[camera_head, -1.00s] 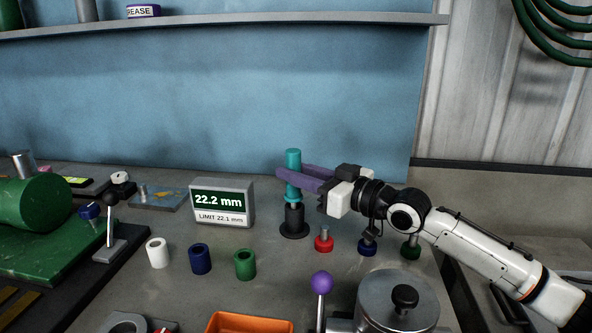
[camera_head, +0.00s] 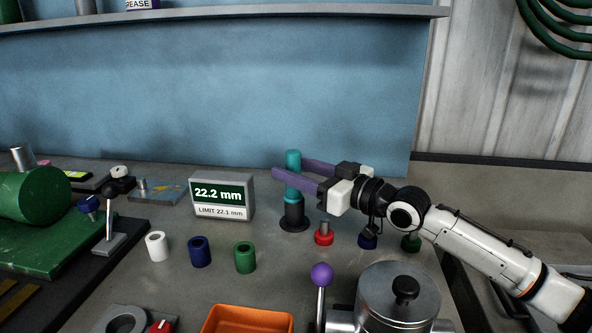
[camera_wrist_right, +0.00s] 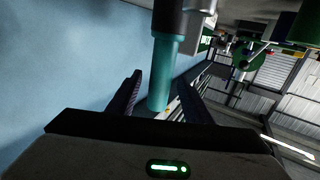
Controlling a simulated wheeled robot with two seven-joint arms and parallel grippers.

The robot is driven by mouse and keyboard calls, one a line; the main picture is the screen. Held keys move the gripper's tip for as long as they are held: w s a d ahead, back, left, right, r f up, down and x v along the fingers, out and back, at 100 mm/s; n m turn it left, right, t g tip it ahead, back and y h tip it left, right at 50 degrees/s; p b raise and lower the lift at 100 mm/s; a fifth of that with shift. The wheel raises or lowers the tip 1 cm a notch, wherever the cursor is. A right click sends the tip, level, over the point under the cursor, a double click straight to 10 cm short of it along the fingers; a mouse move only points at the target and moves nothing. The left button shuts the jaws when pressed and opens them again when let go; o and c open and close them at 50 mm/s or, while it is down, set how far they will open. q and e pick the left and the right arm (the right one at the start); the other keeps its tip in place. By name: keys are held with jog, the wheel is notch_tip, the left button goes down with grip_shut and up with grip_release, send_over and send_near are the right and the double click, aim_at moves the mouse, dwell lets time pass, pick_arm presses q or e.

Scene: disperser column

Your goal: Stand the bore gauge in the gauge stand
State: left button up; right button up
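The bore gauge (camera_head: 293,158) is a teal cylinder, upright in the dark gauge stand (camera_head: 294,217) on the bench. In the right wrist view, the gauge (camera_wrist_right: 160,75) shows between the spread fingers with gaps at both sides. My left gripper is not in view.
The display block (camera_head: 222,198) reads 22.2 mm, left of the stand. A red-based plug (camera_head: 324,237) stands close on the right. White, blue and green (camera_head: 245,258) rings stand in front. An orange tray (camera_head: 246,320) and a lidded metal pot (camera_head: 398,300) are nearer.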

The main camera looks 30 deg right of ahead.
jog(key=shift+s+d+f, duration=0.15)
jog(key=shift+s+d, duration=0.1)
jog(key=shift+s, duration=0.2)
jog(key=v, duration=0.9)
jog(key=shift+s+r, duration=0.15)
jog(key=shift+r, duration=0.1)
